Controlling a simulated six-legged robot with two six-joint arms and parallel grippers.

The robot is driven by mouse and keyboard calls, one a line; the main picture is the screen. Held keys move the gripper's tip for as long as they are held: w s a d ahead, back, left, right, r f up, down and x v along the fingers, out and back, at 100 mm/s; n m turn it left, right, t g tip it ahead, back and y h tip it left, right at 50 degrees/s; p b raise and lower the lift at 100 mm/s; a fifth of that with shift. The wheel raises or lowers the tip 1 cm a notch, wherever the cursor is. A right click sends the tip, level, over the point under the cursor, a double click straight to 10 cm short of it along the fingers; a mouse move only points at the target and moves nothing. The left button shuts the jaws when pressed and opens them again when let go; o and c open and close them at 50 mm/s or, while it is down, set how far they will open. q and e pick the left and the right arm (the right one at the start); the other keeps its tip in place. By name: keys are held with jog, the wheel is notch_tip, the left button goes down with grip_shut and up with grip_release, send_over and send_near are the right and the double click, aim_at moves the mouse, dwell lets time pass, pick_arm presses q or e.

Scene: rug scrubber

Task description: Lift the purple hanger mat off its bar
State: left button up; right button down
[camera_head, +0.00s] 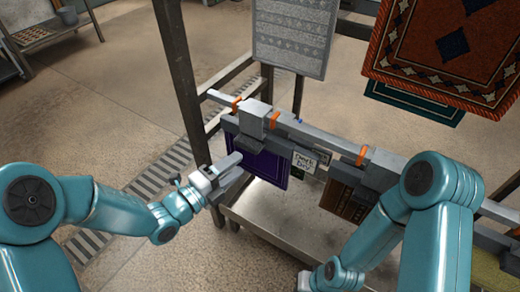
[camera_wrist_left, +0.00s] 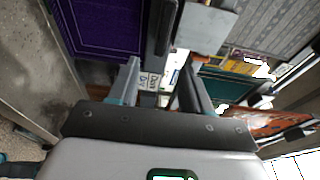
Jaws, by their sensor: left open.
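The purple mat (camera_head: 268,167) hangs from a grey hanger bar with a boxy clamp (camera_head: 254,118) at its top, on the left part of the rack. Part of the mat is hidden behind my left gripper. My left gripper (camera_head: 232,166) is open and empty, at the mat's left side in the head view. In the left wrist view the purple mat (camera_wrist_left: 105,25) is at the upper left, outside the two spread fingers (camera_wrist_left: 160,82). I cannot tell whether a finger touches it. My right arm's wrist (camera_head: 332,275) is low at the bottom; its fingers are not clear.
A brown mat (camera_head: 344,201) hangs farther right on the rack, with a small lettered sign (camera_head: 304,162) between. A grey patterned mat (camera_head: 293,36) and red rug (camera_head: 446,52) hang behind. A dark post (camera_head: 180,75) stands left of the purple mat. A grey shelf (camera_head: 262,213) lies below.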

aim_at(251, 151)
pick_arm(q)
jog(key=x, duration=0.2)
jog(key=b+x, duration=0.1)
jog(key=x, duration=0.3)
jog(key=shift+w+a, duration=0.15)
jog(key=shift+w, duration=0.25)
grip_shut()
